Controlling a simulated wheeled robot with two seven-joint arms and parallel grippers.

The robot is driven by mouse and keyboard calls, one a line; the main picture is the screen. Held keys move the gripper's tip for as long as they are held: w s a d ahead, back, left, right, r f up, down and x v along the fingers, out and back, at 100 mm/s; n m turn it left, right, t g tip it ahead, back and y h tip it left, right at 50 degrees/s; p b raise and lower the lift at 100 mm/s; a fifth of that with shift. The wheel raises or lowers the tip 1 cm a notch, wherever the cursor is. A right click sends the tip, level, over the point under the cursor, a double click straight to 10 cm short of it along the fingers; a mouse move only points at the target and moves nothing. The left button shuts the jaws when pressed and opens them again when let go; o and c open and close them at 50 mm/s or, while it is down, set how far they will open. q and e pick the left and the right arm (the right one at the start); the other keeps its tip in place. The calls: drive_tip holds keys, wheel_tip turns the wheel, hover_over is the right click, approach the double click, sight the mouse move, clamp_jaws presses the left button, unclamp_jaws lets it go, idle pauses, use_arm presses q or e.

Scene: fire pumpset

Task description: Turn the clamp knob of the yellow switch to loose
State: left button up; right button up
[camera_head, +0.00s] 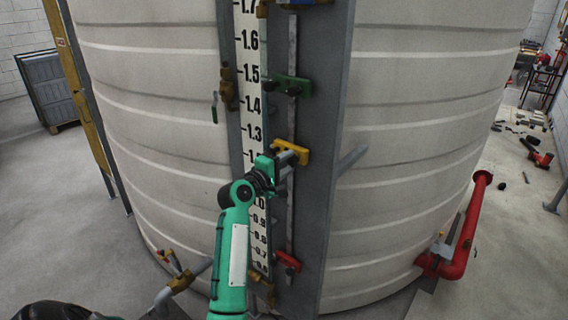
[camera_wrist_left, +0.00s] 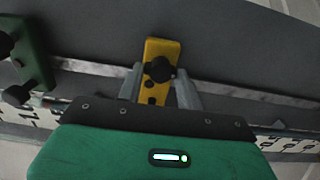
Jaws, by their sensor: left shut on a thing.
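The yellow switch (camera_head: 290,151) sits on the grey board beside the level scale, between the green and red switches. In the left wrist view its yellow body (camera_wrist_left: 154,92) carries a black clamp knob (camera_wrist_left: 159,69). My left gripper (camera_head: 284,163) reaches it from the front. In the left wrist view its two fingers (camera_wrist_left: 160,73) stand one on each side of the knob, shut on it. Exact finger contact is hard to see. In the head view the gripper partly hides the switch and its knob. My right gripper is not in view.
A green switch (camera_head: 292,85) is above and a red switch (camera_head: 288,261) below on the same board. A brass valve (camera_head: 228,88) is left of the scale (camera_head: 249,60). The big white tank (camera_head: 420,130) curves behind. A red pipe (camera_head: 468,232) stands at right.

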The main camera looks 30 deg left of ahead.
use_arm(q)
drive_tip(key=o, duration=1)
drive_tip(key=shift+a, duration=0.15)
drive_tip(key=s+b, duration=0.1)
drive_tip(key=s, duration=0.3)
drive_tip(key=s+b, duration=0.2)
drive_tip(key=s, duration=0.3)
drive_tip(key=s+a+b, duration=0.1)
drive_tip(key=s+b, duration=0.1)
drive_tip(key=s, duration=0.2)
drive_tip(key=shift+s+a, duration=0.1)
drive_tip(key=shift+s, duration=0.3)
